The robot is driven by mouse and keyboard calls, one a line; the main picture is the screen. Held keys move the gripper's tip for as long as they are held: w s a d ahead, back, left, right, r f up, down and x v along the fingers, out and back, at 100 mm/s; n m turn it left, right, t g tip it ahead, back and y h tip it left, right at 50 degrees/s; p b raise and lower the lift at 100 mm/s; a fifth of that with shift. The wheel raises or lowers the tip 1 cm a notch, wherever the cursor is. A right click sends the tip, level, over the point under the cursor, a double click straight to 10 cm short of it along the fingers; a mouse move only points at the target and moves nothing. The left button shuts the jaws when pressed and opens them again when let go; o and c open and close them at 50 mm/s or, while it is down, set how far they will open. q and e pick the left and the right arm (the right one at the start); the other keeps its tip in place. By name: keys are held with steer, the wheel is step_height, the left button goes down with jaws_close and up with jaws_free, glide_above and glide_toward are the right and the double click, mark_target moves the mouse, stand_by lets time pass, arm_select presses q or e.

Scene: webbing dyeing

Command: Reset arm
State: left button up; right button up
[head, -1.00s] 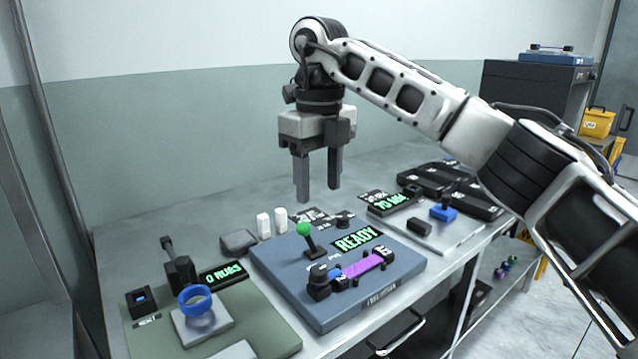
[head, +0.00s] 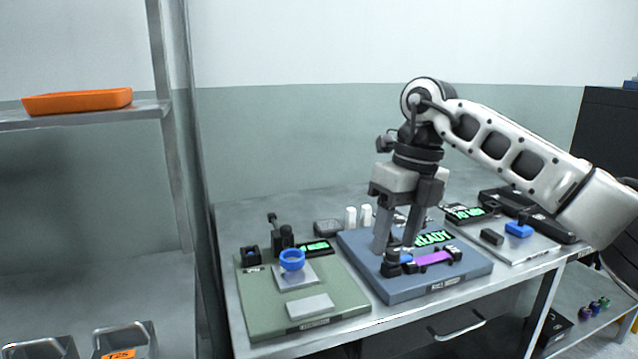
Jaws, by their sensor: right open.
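My right gripper (head: 396,246) points down over the blue station board (head: 480,277), its two fingers apart with nothing seen between them. The fingers overlap the board's left rear part, beside the green READY display (head: 433,238); I cannot tell whether they touch anything. A purple webbing strip (head: 433,258) lies across the black holder at the front of that board. The green-knobbed lever is hidden behind the gripper. My left gripper is out of view.
A grey board (head: 537,247) with a blue block (head: 518,229) stands right. Two white bottles (head: 351,217) stand behind. A shelf with an orange tray (head: 78,101) is at far left.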

steer(key=s+a+f+m+g+y, duration=0.1)
steer(key=s+a+f+y, duration=0.1)
steer(key=s+a+y, duration=0.35)
steer(key=s+a+f+m+g+y, duration=0.1)
steer(key=s+a+f+y, duration=0.1)
steer(key=a+y, duration=0.5)
steer(key=s+a+f+m+g+y, duration=0.1)
steer(key=s+a+f+y, duration=0.25)
steer(key=a, duration=0.35)
steer(key=w+d+f+m+t+h, duration=0.1)
steer(key=d+f+m+t+h, duration=0.35)
steer(key=m+t, duration=0.8)
steer(key=w+d+f+m+t+h, duration=0.15)
steer(key=d+f+m+t, duration=0.5)
steer(key=m, duration=0.85)
steer(key=s+d+f+m+g+h, duration=0.4)
steer(key=s+d+f+m+h, duration=0.4)
steer(key=s+d+f, duration=0.3)
steer(key=s+f+m, duration=0.1)
steer(key=s+f, duration=0.3)
steer(key=shift+s+f+m+g+h, duration=0.15)
steer(key=shift+f+m+g+h, duration=0.15)
steer(key=shift+f+m+g, duration=0.1)
